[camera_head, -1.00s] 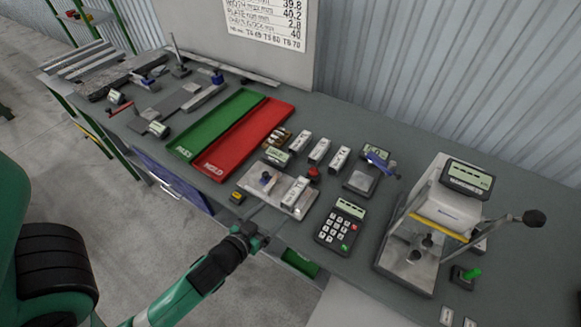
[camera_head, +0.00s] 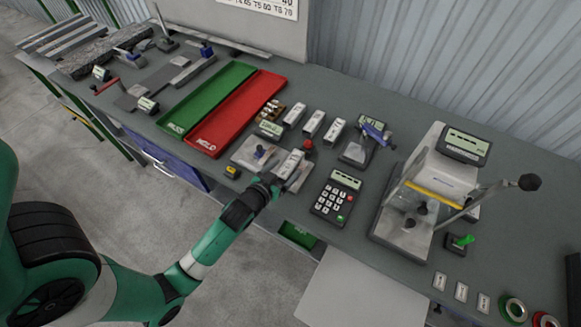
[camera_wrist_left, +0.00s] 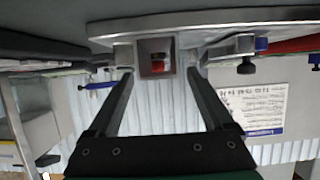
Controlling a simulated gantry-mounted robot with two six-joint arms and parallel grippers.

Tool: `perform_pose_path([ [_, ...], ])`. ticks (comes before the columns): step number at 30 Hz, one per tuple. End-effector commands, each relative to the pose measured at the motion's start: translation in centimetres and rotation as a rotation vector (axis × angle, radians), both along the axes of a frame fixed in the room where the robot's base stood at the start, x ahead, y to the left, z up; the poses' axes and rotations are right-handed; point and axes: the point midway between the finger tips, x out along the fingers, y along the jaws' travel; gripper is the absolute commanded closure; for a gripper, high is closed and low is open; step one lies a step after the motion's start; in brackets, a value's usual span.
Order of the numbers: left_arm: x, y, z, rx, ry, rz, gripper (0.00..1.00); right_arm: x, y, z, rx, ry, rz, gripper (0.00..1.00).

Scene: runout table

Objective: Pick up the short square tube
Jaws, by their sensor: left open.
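A short light-grey square tube (camera_head: 291,161) lies on a metal plate fixture (camera_head: 245,152) near the front edge of the bench. My left gripper (camera_head: 275,182) is at the near end of this tube in the head view and partly hides the fixture. In the left wrist view the tube shows end-on as a square opening (camera_wrist_left: 145,58), with something red visible through it. The open fingers (camera_wrist_left: 160,75) stand one on each side of that end. Contact with the tube cannot be told. My right gripper is out of view.
Several similar light blocks (camera_head: 313,123) stand behind the fixture, with a red knob (camera_head: 308,144) close by. Green (camera_head: 207,97) and red (camera_head: 238,112) trays lie farther back.

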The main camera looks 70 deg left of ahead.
Motion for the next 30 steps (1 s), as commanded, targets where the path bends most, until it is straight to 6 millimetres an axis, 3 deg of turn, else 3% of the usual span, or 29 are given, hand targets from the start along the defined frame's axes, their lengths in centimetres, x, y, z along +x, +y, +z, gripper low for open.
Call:
perform_pose_path([
  [9,0.76,0.6,-0.4,-0.001,0.001,-0.001,0.15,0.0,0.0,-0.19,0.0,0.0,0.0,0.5],
  [23,0.75,0.58,-0.39,-0.001,0.001,-0.001,0.98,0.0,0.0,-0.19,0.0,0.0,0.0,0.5],
  [30,0.76,0.59,-0.34,0.0,0.0,-0.001,1.0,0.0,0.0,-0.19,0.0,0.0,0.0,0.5],
])
